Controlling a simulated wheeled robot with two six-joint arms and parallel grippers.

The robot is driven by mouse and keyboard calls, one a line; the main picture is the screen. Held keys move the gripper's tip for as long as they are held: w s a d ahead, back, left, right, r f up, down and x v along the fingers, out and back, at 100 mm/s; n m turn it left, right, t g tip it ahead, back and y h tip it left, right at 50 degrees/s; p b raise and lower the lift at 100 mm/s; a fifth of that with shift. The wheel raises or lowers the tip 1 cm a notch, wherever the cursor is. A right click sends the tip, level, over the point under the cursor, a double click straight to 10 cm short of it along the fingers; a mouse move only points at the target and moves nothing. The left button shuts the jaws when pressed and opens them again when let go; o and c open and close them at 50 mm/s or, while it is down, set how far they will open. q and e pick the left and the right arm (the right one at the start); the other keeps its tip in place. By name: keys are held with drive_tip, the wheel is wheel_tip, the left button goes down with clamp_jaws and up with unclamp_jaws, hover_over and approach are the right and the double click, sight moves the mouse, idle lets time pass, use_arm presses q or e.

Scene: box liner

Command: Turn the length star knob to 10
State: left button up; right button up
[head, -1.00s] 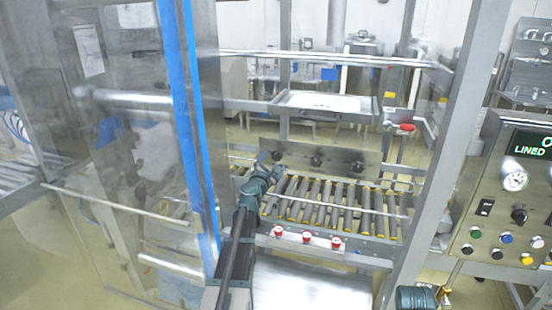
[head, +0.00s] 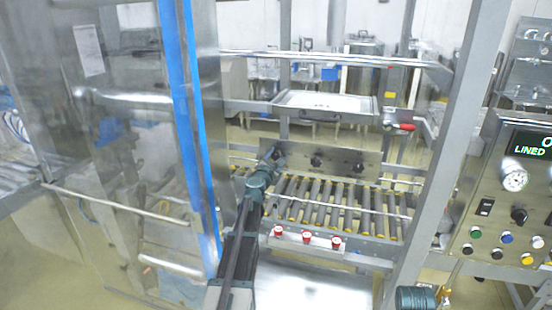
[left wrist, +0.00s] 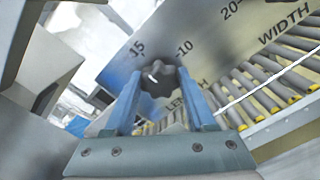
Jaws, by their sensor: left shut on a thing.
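The length star knob (left wrist: 158,80) is a dark lobed knob on a steel panel, between my left gripper's two blue fingers in the left wrist view. My left gripper (head: 274,155) is shut on it, at the panel's left end in the head view. A small white mark shows on the knob. The numbers 15 and 10 are printed above it, left and right, and LENGTH is partly hidden by a finger. I cannot tell exactly which number the knob points to.
Two more dark knobs, a middle one (head: 316,161) and a right one (head: 359,167), sit on the panel (head: 338,160). A roller conveyor (head: 330,205) lies in front, with red buttons (head: 307,237) along its near edge. A clear door with blue edging (head: 190,120) stands left.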

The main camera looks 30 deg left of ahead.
use_arm(q)
drive_tip(key=shift+m, duration=0.3)
clamp_jaws()
drive_tip(key=m, duration=1.7)
drive_tip(key=shift+d+m, duration=0.1)
drive_tip(key=shift+m, duration=0.2)
drive_tip(key=o, duration=1.3)
unclamp_jaws()
drive_tip(key=shift+o, duration=0.2)
